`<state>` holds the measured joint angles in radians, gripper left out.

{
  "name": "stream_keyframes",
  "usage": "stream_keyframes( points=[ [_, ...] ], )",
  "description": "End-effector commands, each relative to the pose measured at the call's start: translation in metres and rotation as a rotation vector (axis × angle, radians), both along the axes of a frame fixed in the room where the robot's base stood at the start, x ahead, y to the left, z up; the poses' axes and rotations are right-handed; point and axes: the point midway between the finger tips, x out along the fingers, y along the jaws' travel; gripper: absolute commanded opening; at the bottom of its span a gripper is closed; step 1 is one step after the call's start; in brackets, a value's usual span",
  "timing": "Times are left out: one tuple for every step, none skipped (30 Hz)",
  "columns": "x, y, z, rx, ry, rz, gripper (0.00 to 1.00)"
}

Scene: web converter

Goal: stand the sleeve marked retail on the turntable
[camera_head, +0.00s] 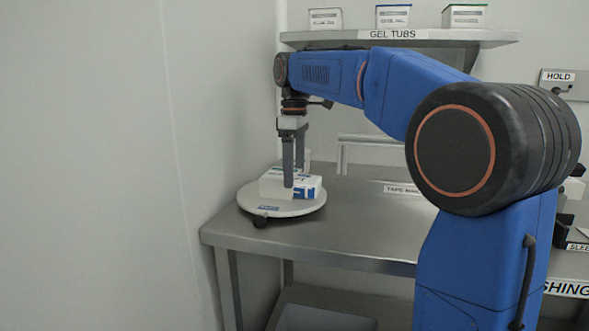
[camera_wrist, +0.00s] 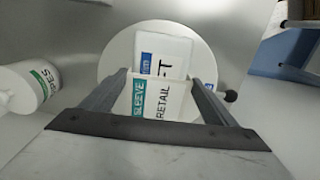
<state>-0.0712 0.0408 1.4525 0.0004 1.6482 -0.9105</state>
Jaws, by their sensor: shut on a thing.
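The sleeve marked retail (camera_wrist: 158,101), white with a teal block reading SLEEVE, is between the fingers of my gripper (camera_wrist: 159,82) in the wrist view. My gripper (camera_head: 294,176) is shut on it, pointing down over the round white turntable (camera_head: 254,205). The turntable also shows in the wrist view (camera_wrist: 116,52). A second white pack (camera_wrist: 162,50) with a blue block and lettering ending in FT lies over the disc beyond the retail sleeve. In the head view white packs with blue and teal marks overlap at the fingers. I cannot tell whether the retail sleeve touches the disc.
The turntable stands on the left end of a steel bench (camera_head: 350,215), against the wall. A white wipes canister (camera_wrist: 30,87) is left of the disc in the wrist view. A shelf (camera_head: 440,39) with several gel tubs is above.

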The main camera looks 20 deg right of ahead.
Motion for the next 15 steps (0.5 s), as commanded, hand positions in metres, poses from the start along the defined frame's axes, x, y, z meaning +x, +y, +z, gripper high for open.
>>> stream_keyframes(
  points=[
    [-0.0001, 0.0, -0.001, 0.0, 0.0, 0.0, 0.83],
    [-0.0001, 0.0, -0.0008, 0.0, 0.0, 0.0, 0.9],
    [0.0, 0.0, -0.0007, 0.0, 0.0, 0.0, 0.99],
    [0.0, 0.0, -0.0007, 0.0, 0.0, 0.0, 0.99],
    [0.0, 0.0, -0.0007, 0.0, 0.0, 0.0, 0.99],
    [0.0, 0.0, -0.0007, 0.0, 0.0, 0.0, 0.99],
    [0.0, 0.0, -0.0007, 0.0, 0.0, 0.0, 0.99],
    [0.0, 0.0, -0.0007, 0.0, 0.0, 0.0, 0.99],
    [0.0, 0.0, -0.0007, 0.0, 0.0, 0.0, 0.99],
    [0.0, 0.0, -0.0006, 0.0, 0.0, 0.0, 0.99],
    [0.0, 0.0, -0.0005, 0.0, 0.0, 0.0, 0.99],
    [0.0, 0.0, 0.0001, 0.0, 0.0, 0.0, 0.99],
    [0.0001, 0.0, 0.0011, 0.0, 0.0, 0.0, 0.99],
    [0.0002, 0.0, 0.0025, 0.0, -0.001, 0.0, 0.99],
    [0.0004, 0.0001, 0.0052, 0.0, -0.001, 0.0, 0.99]
  ],
)
